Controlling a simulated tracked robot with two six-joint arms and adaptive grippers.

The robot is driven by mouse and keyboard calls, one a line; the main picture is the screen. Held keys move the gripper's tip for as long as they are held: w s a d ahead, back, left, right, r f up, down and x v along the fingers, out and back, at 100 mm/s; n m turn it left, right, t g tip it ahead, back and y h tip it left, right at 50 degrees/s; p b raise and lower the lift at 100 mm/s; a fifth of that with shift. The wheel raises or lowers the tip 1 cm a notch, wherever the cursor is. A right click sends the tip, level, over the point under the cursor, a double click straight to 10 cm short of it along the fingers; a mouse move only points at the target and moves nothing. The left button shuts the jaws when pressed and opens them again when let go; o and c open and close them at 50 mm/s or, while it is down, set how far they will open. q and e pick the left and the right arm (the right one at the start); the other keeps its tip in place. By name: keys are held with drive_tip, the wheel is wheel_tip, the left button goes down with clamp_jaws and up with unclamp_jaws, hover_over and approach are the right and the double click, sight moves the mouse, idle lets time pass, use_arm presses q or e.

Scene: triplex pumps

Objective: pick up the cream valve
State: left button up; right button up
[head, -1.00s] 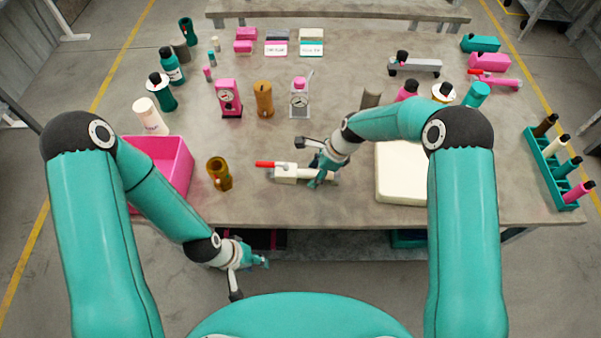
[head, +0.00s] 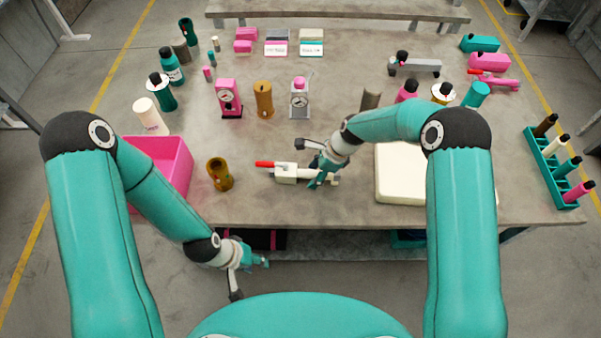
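The cream valve (head: 287,172) lies on the table, a cream body with a red lever on its left and a pipe end reaching right. My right gripper (head: 316,172) is over the right part of the valve, with its fingers around or just above the pipe. The fingers and wrist hide part of the valve, so I cannot tell whether they touch it or how far they are closed. My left gripper (head: 253,276) hangs in front of the table's near edge, away from the valve; its finger opening is unclear.
A brown cylinder (head: 220,174) stands left of the valve, beside a pink bin (head: 172,160). A cream slab (head: 398,185) lies right of my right gripper. Gauge blocks in pink (head: 229,98) and grey (head: 299,100) stand behind. The table's front strip is clear.

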sight(315, 172)
clamp_jaws()
drive_tip(key=shift+r, duration=0.15)
drive_tip(key=shift+r, duration=0.3)
wheel_tip(315, 172, up, 10)
drive_tip(key=shift+f, duration=0.15)
idle(0.3)
drive_tip(key=shift+f, duration=0.25)
drive_tip(key=shift+f+b, duration=3.5)
drive_tip(key=shift+f, duration=1.45)
